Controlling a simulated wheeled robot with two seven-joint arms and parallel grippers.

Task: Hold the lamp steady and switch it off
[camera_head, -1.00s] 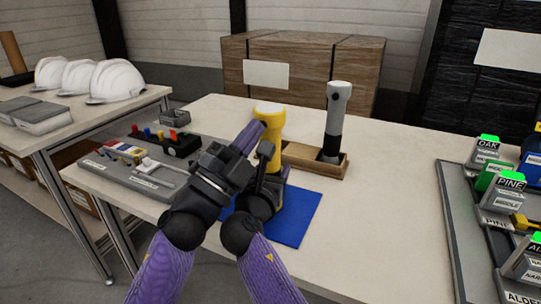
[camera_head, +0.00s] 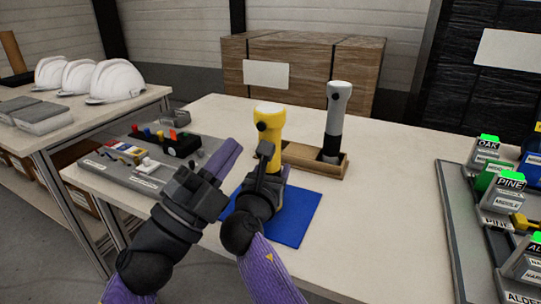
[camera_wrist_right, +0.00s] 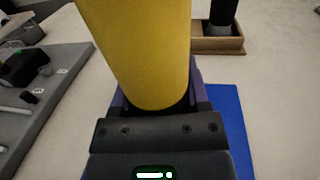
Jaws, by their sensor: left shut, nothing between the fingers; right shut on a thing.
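The yellow lamp (camera_head: 268,124) stands upright over the blue mat (camera_head: 305,215), with a dark round button on its upper side facing me. Its head looks pale on top. My right gripper (camera_head: 271,180) is shut around the lamp's lower body. In the right wrist view the yellow lamp body (camera_wrist_right: 140,45) rises between the purple fingers, and its lower end is hidden by the gripper. My left gripper (camera_head: 228,158) is shut and empty, to the left of the lamp and apart from it. I cannot tell whether the lamp is lit.
A grey and black lamp (camera_head: 336,115) stands in a wooden tray (camera_head: 300,154) behind right. A grey board (camera_head: 110,182) with small parts lies left. Labelled blocks (camera_head: 508,190) stand at the right. White helmets (camera_head: 115,82) sit on another table. The table right of the mat is clear.

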